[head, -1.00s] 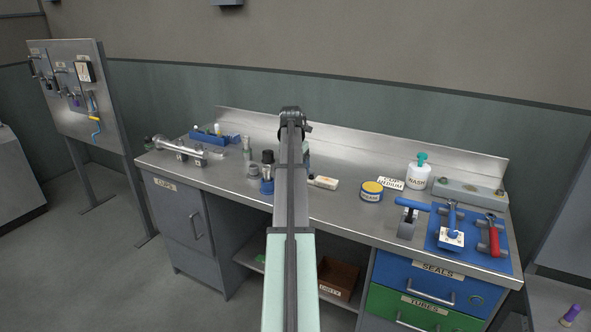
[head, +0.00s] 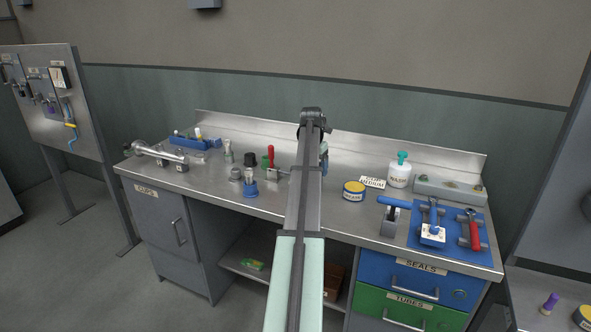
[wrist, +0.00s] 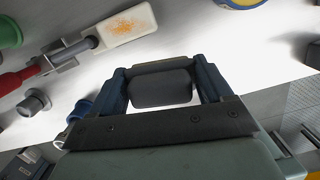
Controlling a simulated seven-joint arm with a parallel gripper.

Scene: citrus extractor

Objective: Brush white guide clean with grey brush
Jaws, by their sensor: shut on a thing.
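The white guide (wrist: 128,22) shows at the top left of the wrist view, a pale block with an orange-brown stain on its face. It sits at the end of a grey rod (wrist: 86,45) that runs through a metal bracket toward a red handle (wrist: 20,78). In the head view my arm hides the guide. My gripper (wrist: 160,85) is shut on a dark grey rounded block, apparently the grey brush (wrist: 160,90), between its blue fingers. The brush is apart from the guide in the picture. Its bristles are not visible. In the head view only a blue part of my gripper (head: 323,158) shows beside the arm.
The yellow-and-blue grease tin (head: 354,191) stands right of my arm. Left of it are a blue-based part (head: 250,189), a grey knob (head: 235,173) and a black-topped part (head: 250,159). A white wash bottle (head: 400,174) and blue mat (head: 452,243) are farther right.

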